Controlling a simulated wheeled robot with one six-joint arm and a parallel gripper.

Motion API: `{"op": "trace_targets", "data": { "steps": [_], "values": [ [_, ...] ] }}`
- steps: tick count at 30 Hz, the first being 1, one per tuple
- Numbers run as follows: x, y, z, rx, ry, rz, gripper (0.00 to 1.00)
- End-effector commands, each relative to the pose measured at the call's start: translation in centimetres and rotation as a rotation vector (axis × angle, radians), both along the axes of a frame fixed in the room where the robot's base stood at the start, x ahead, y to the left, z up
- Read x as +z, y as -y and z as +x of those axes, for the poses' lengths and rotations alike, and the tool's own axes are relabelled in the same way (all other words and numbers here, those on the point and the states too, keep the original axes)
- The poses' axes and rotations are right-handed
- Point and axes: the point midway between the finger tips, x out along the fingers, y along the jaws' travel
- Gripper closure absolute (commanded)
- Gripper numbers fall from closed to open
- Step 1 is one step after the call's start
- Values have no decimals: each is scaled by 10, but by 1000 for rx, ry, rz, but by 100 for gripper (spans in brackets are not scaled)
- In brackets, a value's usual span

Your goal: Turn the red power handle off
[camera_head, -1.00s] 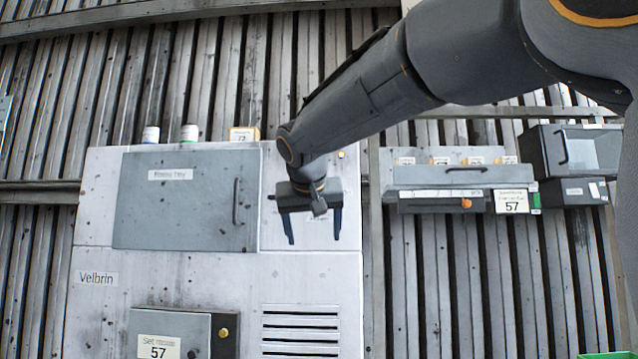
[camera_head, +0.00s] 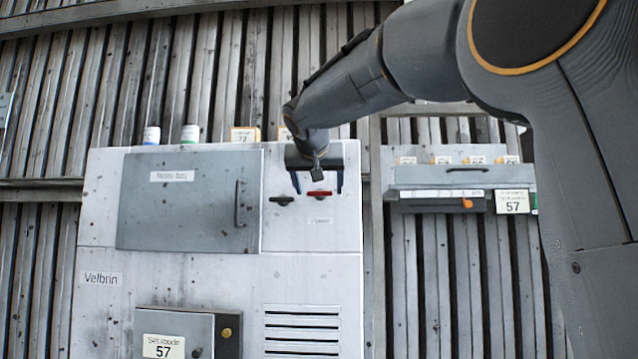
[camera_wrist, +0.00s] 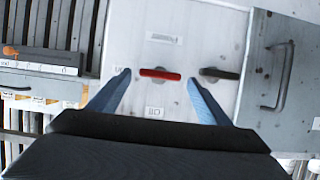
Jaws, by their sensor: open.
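The red power handle (camera_head: 319,194) lies horizontal on the light upper right panel of the machine cabinet; it also shows in the wrist view (camera_wrist: 160,74). A dark handle (camera_head: 282,200) of similar shape sits to its left, and to its right in the wrist view (camera_wrist: 219,73). My gripper (camera_head: 319,190) is open and empty in front of the panel. In the wrist view its two blue fingers (camera_wrist: 159,76) lie on either side of the red handle. I cannot tell how far the fingertips are from the panel.
A grey door (camera_head: 180,205) with a vertical pull handle (camera_head: 239,203) is left of the handles. Bottles (camera_head: 190,133) and small boxes (camera_head: 245,135) stand on the cabinet top. A shelf unit with an orange slider (camera_head: 467,203) is on the wall at right. Vents (camera_head: 301,330) are below.

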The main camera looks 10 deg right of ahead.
Motion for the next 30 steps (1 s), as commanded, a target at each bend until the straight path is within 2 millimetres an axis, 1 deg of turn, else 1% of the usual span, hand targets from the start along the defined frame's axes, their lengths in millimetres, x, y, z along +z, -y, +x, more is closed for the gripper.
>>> {"op": "trace_targets", "data": {
  "steps": [7,8,9,15,23,30],
  "values": [
    [-1,1,1,0,0,0,28],
    [-1,0,1,0,0,0,30],
    [-1,0,1,0,0,0,37],
    [-1,0,1,0,0,0,69],
    [-1,-1,1,1,-8,-22,69],
    [-2,-3,3,0,-43,-133,69]
  ]
}}
